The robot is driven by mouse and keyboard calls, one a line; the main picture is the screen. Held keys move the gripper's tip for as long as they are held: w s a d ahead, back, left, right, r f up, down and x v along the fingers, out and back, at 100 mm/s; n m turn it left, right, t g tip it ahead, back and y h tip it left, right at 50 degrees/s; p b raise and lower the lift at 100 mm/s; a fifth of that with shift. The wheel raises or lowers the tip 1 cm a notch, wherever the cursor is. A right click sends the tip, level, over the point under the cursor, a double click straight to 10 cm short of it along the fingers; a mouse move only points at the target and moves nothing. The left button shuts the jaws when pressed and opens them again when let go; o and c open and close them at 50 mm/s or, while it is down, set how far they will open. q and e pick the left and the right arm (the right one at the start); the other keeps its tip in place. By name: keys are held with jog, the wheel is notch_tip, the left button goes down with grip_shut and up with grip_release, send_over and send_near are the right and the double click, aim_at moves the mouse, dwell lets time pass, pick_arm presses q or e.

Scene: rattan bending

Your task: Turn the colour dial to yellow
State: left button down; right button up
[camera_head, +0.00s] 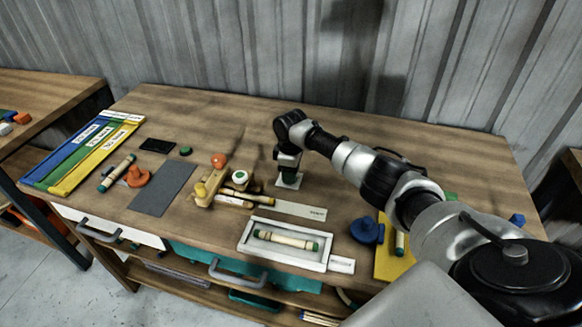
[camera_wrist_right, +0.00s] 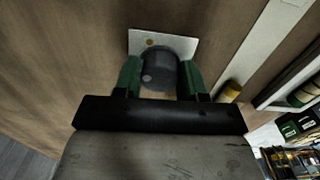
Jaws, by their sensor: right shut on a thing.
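The colour dial is a dark grey round knob (camera_wrist_right: 158,68) on a small white plate (camera_wrist_right: 187,44) on the table. A yellow-brown dot shows on the plate just beyond the knob in the right wrist view. In the head view the white plate (camera_head: 290,183) lies at the table's middle, under my right gripper (camera_head: 287,172). My right gripper's green fingers (camera_wrist_right: 158,78) stand on both sides of the knob and are shut on it. The fingers and knob hide part of the plate, so other colour marks cannot be seen. My left gripper is in neither view.
A wooden jig (camera_head: 212,188) with rattan pieces stands left of the dial. A white tray (camera_head: 246,250) with a rattan piece lies in front. A grey ruler (camera_head: 301,211) lies between. A blue knobbed object (camera_head: 367,231) and a yellow mat (camera_head: 390,268) are right. The table behind is clear.

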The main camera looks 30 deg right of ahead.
jog(key=m+p, duration=0.1)
jog(key=m, duration=0.1)
jog(key=m+p, duration=0.2)
jog(key=shift+a+r+m, duration=0.15)
jog(key=shift+m, duration=0.15)
jog(key=m+p, duration=0.2)
jog(key=m, duration=0.2)
jog(key=shift+m, duration=0.3)
jog(key=shift+p, duration=0.3)
jog(key=o, duration=0.9)
jog(key=shift+o, duration=0.2)
jog(key=shift+r, duration=0.35)
notch_tip(320, 180, up, 10)
